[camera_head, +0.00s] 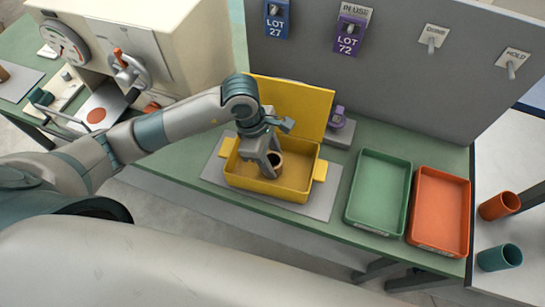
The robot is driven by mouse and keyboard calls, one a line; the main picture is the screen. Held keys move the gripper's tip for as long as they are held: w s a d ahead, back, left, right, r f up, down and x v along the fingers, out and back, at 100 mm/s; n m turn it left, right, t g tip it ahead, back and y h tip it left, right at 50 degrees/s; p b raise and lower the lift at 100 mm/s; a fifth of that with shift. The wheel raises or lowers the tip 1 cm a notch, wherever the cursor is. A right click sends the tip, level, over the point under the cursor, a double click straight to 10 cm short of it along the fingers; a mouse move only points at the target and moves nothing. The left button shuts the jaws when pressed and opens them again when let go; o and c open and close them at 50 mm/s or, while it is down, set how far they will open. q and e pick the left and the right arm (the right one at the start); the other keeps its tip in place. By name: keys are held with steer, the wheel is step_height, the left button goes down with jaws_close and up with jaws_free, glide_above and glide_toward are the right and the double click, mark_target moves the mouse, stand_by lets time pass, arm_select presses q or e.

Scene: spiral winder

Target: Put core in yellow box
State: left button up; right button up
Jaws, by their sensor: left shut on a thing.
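The yellow box (296,188) sits on a grey mat on the green bench, its lid raised at the back. My left gripper (270,168) reaches down over the box, inside its outline. It is shut on the core (274,172), a short brown tube with a dark opening, held at or within the box. I cannot tell whether the core touches the box floor. My right gripper is not in view.
A green tray (379,233) and an orange tray (411,235) stand right of the box. A winder machine (140,45) stands at the left; a grey panel (395,65) rises behind.

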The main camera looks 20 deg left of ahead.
arm_select(q)
steer(key=shift+f, duration=0.1)
steer(key=shift+f, duration=0.1)
steer(key=o, duration=1)
steer(key=shift+r, duration=0.3)
steer(key=shift+w+a+r, duration=0.1)
steer(key=shift+a+r, duration=0.05)
steer(key=shift+r, duration=0.05)
steer(key=shift+b+v, duration=2.2)
steer(key=shift+v, duration=3.5)
